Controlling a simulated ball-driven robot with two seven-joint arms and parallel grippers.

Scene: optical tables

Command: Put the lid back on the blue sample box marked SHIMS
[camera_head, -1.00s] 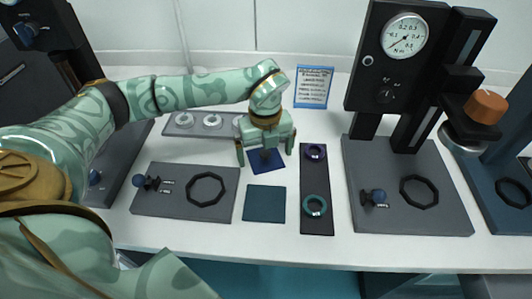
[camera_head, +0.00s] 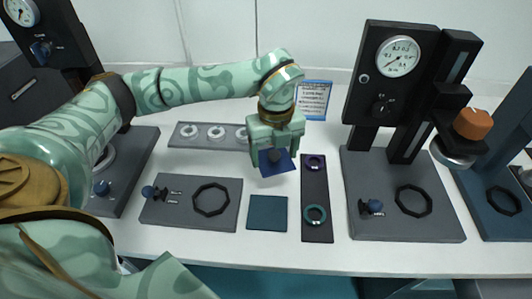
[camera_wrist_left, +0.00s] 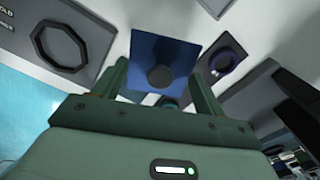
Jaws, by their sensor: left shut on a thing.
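My left gripper (camera_head: 276,160) is shut on the dark knob (camera_wrist_left: 160,76) of a flat blue square lid (camera_head: 280,167). In the left wrist view the blue lid (camera_wrist_left: 165,52) shows beyond the two fingers, with the knob at its middle. The lid appears tilted in the head view and seems held above the white table, beside the dark strip with rings. I see no box marked SHIMS that I can read; the box may be hidden under the lid or hand. My right gripper is not in view.
A dark teal square (camera_head: 267,213) lies in front of the lid. A dark strip (camera_head: 316,190) with purple (camera_head: 315,162) and teal (camera_head: 315,215) rings is at its right. Grey plates (camera_head: 184,215) and a gauge stand (camera_head: 400,60) flank them. A paper sign (camera_head: 313,100) stands behind.

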